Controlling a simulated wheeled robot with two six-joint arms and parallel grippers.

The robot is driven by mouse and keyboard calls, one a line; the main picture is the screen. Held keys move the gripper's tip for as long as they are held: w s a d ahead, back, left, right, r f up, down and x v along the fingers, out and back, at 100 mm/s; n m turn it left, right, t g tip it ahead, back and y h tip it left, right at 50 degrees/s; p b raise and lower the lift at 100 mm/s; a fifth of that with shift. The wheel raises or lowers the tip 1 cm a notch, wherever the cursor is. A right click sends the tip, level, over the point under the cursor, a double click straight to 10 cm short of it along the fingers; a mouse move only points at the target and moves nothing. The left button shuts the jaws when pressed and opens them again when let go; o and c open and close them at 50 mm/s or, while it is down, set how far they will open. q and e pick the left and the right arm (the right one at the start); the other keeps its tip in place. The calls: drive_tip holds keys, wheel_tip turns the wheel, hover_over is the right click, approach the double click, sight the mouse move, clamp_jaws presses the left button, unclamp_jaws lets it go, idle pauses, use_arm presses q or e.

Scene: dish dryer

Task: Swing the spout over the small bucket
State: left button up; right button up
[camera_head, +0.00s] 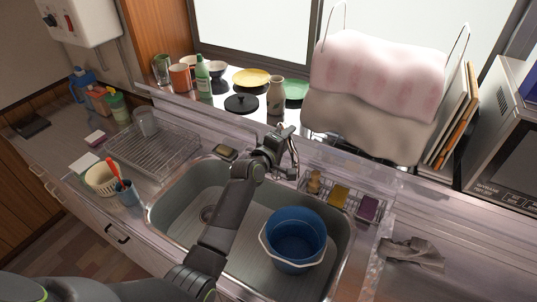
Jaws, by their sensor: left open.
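The small blue bucket (296,238) stands in the right half of the steel sink, its pale handle lying against its front side. My left arm reaches across the sink from the lower left. My left gripper (281,143) is open at the back of the sink, right at the metal faucet (293,158). The gripper covers much of the faucet, so I cannot tell exactly where the spout points or whether the fingers touch it. The bucket is in front of the gripper and slightly to the right. My right gripper is not in view.
A wire rack (336,197) with sponges sits at the sink's back right edge. A dish rack (152,152) stands left of the sink. Bottles, cups and plates line the sill behind. A grey cloth (413,254) lies on the right counter. The sink's left part (187,200) is clear.

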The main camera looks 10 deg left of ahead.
use_arm(q)
drive_tip(key=b+v, duration=0.2)
drive_tip(key=v, duration=1.4)
drive_tip(key=shift+s+r+b, duration=0.15)
drive_tip(key=shift+s+b, duration=0.15)
drive_tip(key=shift+b, duration=0.05)
